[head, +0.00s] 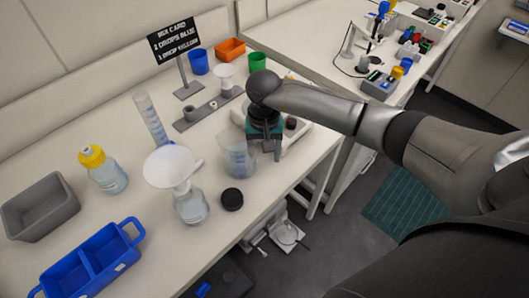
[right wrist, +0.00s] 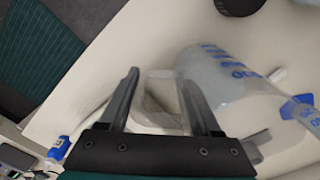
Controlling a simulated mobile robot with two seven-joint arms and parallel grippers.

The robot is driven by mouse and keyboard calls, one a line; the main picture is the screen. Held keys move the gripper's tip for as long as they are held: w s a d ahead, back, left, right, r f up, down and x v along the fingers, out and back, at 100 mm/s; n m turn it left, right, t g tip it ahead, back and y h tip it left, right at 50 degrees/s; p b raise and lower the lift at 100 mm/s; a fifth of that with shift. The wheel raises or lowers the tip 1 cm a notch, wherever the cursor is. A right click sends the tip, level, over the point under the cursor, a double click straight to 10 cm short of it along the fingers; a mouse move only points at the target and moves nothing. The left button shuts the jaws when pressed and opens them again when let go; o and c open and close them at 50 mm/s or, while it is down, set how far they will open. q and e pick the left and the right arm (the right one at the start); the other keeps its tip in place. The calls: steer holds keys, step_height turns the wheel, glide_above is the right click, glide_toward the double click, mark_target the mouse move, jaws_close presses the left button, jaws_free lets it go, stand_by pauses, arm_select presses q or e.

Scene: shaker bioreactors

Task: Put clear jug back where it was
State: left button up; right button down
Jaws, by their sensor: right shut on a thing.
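The clear jug (head: 238,157) is a see-through beaker with blue markings, near the front edge of the bench in the head view. It looks upright. In the right wrist view the jug (right wrist: 228,82) lies to the right of the fingers, with a clear handle between them. My right gripper (head: 266,150) is at the jug's right side, shut on this handle; its fingers also show in the right wrist view (right wrist: 160,82). I cannot tell whether the jug's base touches the bench. My left gripper is not in view.
A bottle with a white funnel (head: 190,203) and a black lid (head: 231,199) stand close to the jug. Behind are a measuring cylinder (head: 150,118) and a grey rack (head: 210,110). A yellow-capped bottle (head: 104,170), grey bin (head: 40,207) and blue caddy (head: 90,262) are left.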

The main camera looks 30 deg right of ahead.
steer(key=shift+f, duration=0.15)
steer(key=shift+c, duration=0.4)
jaws_free()
step_height(320, 180, up, 12)
steer(key=shift+r, duration=0.25)
